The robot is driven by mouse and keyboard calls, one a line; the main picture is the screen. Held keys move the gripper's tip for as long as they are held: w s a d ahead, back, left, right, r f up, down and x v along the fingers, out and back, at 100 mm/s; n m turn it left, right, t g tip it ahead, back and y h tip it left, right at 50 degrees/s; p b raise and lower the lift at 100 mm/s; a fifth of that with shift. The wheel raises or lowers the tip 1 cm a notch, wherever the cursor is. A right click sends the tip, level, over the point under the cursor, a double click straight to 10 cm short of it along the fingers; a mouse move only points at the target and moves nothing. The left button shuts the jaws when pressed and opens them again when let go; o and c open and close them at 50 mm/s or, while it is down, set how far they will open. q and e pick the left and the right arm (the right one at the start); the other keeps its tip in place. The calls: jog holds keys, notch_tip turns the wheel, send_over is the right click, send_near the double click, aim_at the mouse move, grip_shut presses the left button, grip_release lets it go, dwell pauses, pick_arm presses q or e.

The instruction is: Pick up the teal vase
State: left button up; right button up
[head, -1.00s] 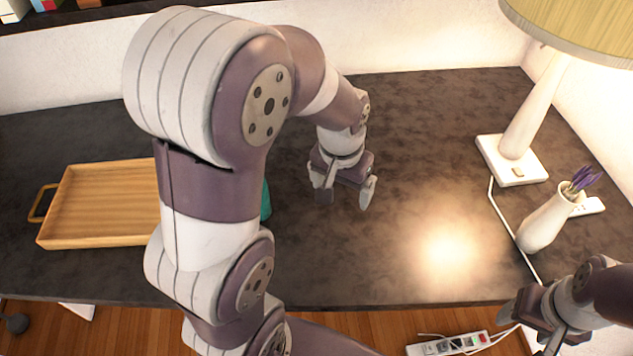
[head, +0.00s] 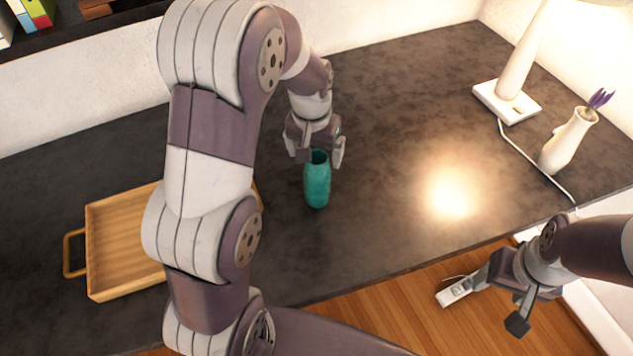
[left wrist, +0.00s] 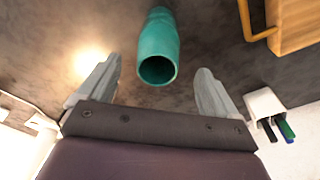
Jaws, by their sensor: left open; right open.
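The teal vase (head: 317,184) stands upright on the dark table (head: 390,120) in the head view, right of my left arm. My left gripper (head: 318,162) is open, with its fingers near the vase's mouth. In the left wrist view, the vase (left wrist: 158,50) shows its open mouth between and beyond the two fingertips of my left gripper (left wrist: 158,80), with gaps on both sides. My right gripper (head: 490,300) is open and empty, low at the right, off the table's front edge.
A wooden tray (head: 93,240) lies left of my left arm, partly hidden by it. A white vase with purple flowers (head: 568,142) and a white lamp (head: 513,75) stand at the right. Table right of the teal vase is clear.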

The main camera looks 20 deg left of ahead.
aim_at(317, 163)
pick_arm(q)
jog(key=f, duration=0.4)
jog(key=shift+w+d+f, duration=0.15)
jog(key=shift+w, duration=0.15)
jog(key=shift+f, duration=0.15)
jog(key=c, duration=1.7)
jog(key=shift+o, duration=0.2)
